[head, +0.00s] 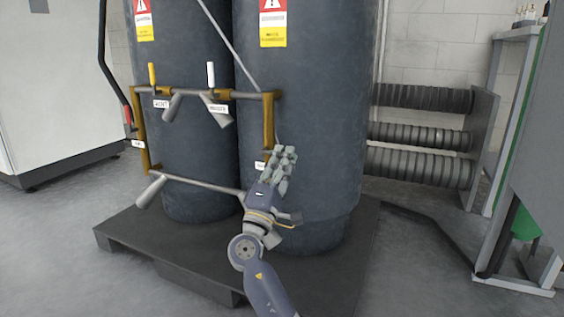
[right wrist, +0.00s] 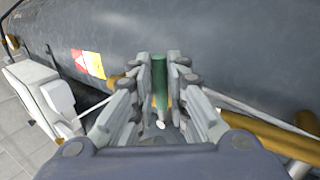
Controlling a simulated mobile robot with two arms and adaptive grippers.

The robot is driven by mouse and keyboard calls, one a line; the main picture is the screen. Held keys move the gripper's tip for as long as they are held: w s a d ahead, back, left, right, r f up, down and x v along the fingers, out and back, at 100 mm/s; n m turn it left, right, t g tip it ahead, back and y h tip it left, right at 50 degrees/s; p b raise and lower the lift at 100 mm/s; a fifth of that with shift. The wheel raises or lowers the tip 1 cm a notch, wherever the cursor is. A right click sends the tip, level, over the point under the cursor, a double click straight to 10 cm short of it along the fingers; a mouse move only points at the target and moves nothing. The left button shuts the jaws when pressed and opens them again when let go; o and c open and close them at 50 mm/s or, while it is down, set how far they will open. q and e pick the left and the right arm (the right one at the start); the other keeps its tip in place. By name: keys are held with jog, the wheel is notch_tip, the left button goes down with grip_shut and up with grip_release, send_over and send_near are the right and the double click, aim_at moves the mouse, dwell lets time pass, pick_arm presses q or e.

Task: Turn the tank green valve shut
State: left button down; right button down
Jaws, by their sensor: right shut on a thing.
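The green valve handle (right wrist: 159,82) stands upright between the fingers of my right gripper in the right wrist view. My right gripper (head: 283,158) is shut on it, at the lower right part of the pipe frame in front of the right tank (head: 315,120). In the head view the hand hides the green handle. A white label (head: 260,164) shows just left of the fingers. My left gripper is not in view.
The pipe frame (head: 268,125) also carries a yellow handle (head: 152,74), a white handle (head: 211,75) and a red handle (head: 127,116). Two dark tanks stand on a black pallet (head: 205,262). A ribbed-pipe rack (head: 420,135) stands right. Floor in front is clear.

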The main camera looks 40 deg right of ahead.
jog(key=shift+f+m, duration=0.2)
jog(key=shift+m, duration=0.2)
jog(key=c, duration=1.6)
grip_release()
jog(key=shift+o, duration=0.2)
jog(key=shift+r, duration=0.1)
notch_tip(320, 180, up, 10)
